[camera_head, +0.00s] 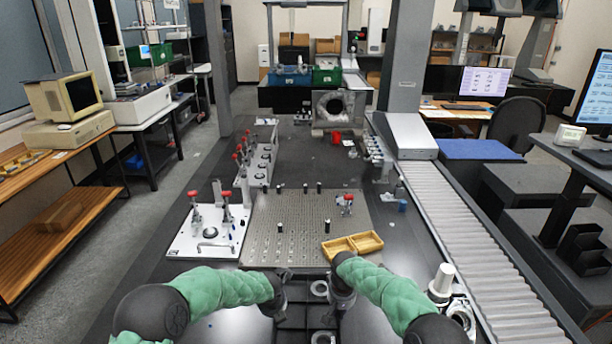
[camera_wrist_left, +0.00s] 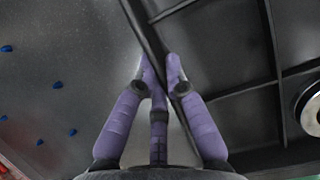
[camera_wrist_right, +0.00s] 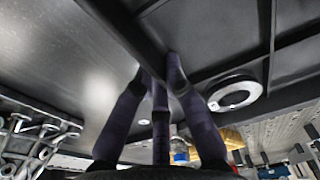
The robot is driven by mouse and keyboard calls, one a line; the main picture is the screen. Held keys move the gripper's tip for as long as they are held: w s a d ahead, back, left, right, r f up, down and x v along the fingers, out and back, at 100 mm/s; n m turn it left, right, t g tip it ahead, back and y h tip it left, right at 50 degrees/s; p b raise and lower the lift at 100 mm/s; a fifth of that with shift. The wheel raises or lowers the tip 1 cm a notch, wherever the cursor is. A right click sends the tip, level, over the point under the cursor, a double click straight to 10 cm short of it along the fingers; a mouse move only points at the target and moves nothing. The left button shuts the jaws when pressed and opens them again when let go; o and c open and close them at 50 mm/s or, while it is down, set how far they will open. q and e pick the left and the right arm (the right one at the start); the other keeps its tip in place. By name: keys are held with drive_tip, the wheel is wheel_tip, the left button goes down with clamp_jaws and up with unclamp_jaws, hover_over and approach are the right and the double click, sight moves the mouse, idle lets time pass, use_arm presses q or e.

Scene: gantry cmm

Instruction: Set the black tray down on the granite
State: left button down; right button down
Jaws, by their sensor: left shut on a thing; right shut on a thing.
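The black tray (camera_head: 293,318) has several compartments and lies low in the middle of the head view, over the front part of the dark granite (camera_head: 225,322). Metal rings (camera_head: 320,288) sit in its compartments. My left gripper (camera_head: 279,283) is shut on the tray's left wall, which also shows between the fingers in the left wrist view (camera_wrist_left: 170,84). My right gripper (camera_head: 338,288) is shut on another wall of the tray, and its fingers pinch it in the right wrist view (camera_wrist_right: 162,80). I cannot tell whether the tray's underside touches the granite.
A perforated metal plate (camera_head: 300,215) with small posts lies beyond the tray. A yellow two-part wooden box (camera_head: 352,246) stands on its near right corner. A white clamp fixture (camera_head: 210,232) is at left. A roller conveyor (camera_head: 480,255) runs along the right.

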use_arm(q)
drive_tip(key=c, duration=1.3)
unclamp_jaws()
use_arm(e)
drive_tip(key=c, duration=1.3)
unclamp_jaws()
drive_tip(key=shift+r, duration=0.15)
use_arm(q)
drive_tip(key=v, duration=1.2)
use_arm(e)
wheel_tip(320, 180, up, 12)
drive_tip(key=s, duration=0.1)
drive_tip(key=shift+s, duration=0.25)
